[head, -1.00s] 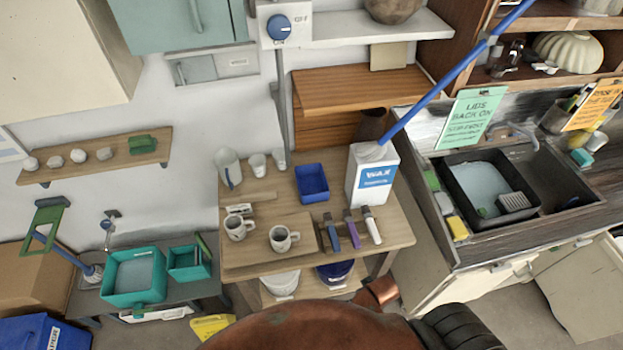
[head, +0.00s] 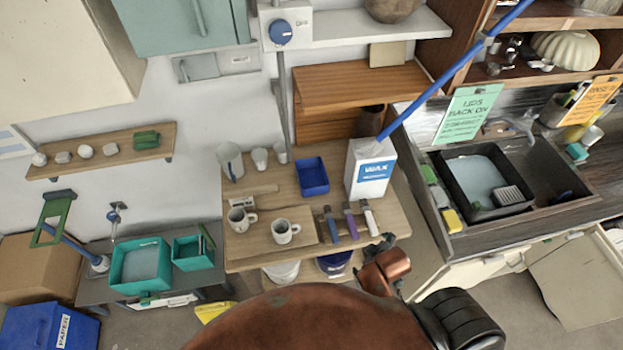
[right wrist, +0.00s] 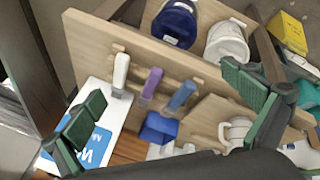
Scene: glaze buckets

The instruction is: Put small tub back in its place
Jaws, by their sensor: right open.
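Which vessel is the small tub is not clear. A small blue tub (head: 312,178) stands on the wooden table; it also shows in the right wrist view (right wrist: 158,128). A white bucket (head: 281,272) and a dark blue bucket (head: 335,263) sit low under the tabletop; both show at the top of the right wrist view, white (right wrist: 228,44) and blue (right wrist: 178,24). A small teal tub (head: 190,256) stands beside a larger teal tub (head: 140,268) at left. My right gripper (right wrist: 168,112) is open and empty, near the table's front edge. My left gripper is out of view.
The wooden table (head: 260,257) holds mugs (head: 285,231), upright coloured-handled tools (head: 350,222) and a white WAX container (head: 370,170). A blue pole crosses above it. At right is a sink with a black basin (head: 448,165). A yellow object (head: 214,310) lies on the floor.

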